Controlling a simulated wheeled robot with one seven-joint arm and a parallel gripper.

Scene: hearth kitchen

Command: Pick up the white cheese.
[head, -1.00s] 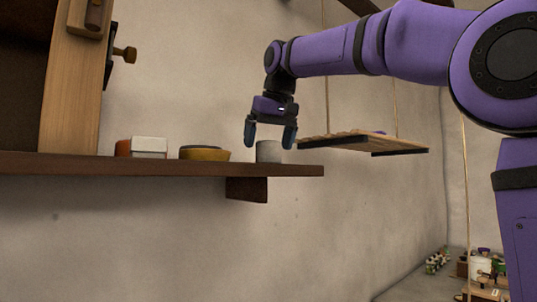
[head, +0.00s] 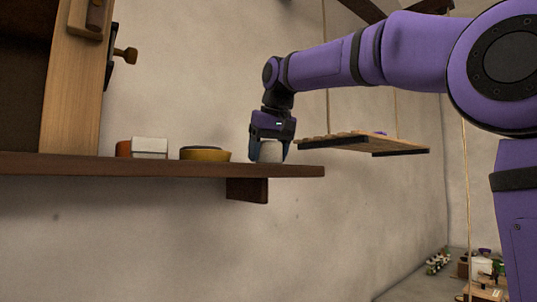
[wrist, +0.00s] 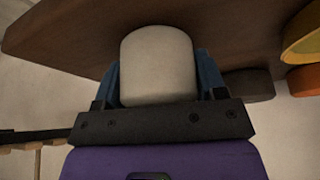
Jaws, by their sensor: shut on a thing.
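The white cheese (head: 271,151) is a pale, round-sided cylinder standing near the right end of the brown wall shelf (head: 120,166). My gripper (head: 269,153) has come down over it from above, with one blue finger on each side. In the wrist view the cheese (wrist: 158,65) fills the space between the fingers, and my gripper (wrist: 160,85) is shut on it. The cheese appears to be still at shelf height. Its lower part is hard to make out in the head view.
A hanging slatted wooden rack (head: 365,143) is close on the right. A wooden cabinet side (head: 75,85) stands at the left.

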